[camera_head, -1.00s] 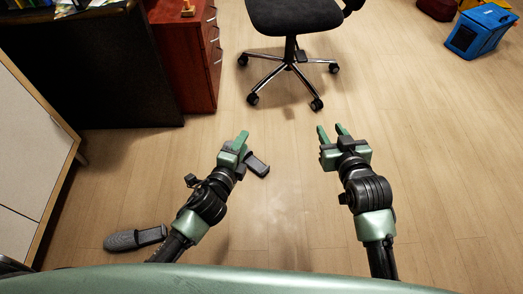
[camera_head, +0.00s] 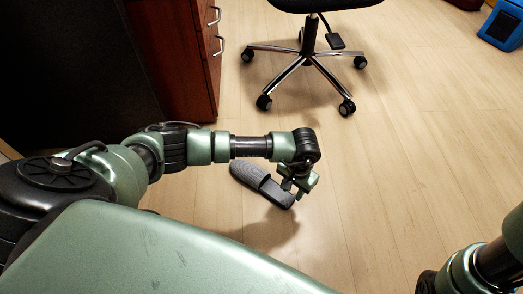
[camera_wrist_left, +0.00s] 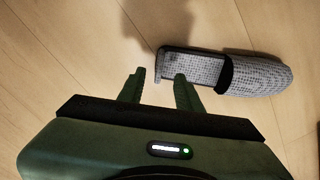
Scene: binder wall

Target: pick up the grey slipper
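The grey slipper (camera_head: 250,174) lies on the wood floor in the head view, its closed toe to the upper left and its open heel to the lower right. My left gripper (camera_head: 292,194) points down at the heel end and hides part of it. In the left wrist view the slipper (camera_wrist_left: 255,77) lies on the right, toe to the right. My left gripper (camera_wrist_left: 160,75) is open there, with the right fingertip overlapping the heel part and the left fingertip off it. I cannot tell whether they touch. My right gripper is out of view.
An office chair (camera_head: 306,62) on a wheeled base stands beyond the slipper. A reddish-brown drawer cabinet (camera_head: 175,60) is at the upper left. A blue box (camera_head: 503,25) sits at the upper right. Floor to the right is clear.

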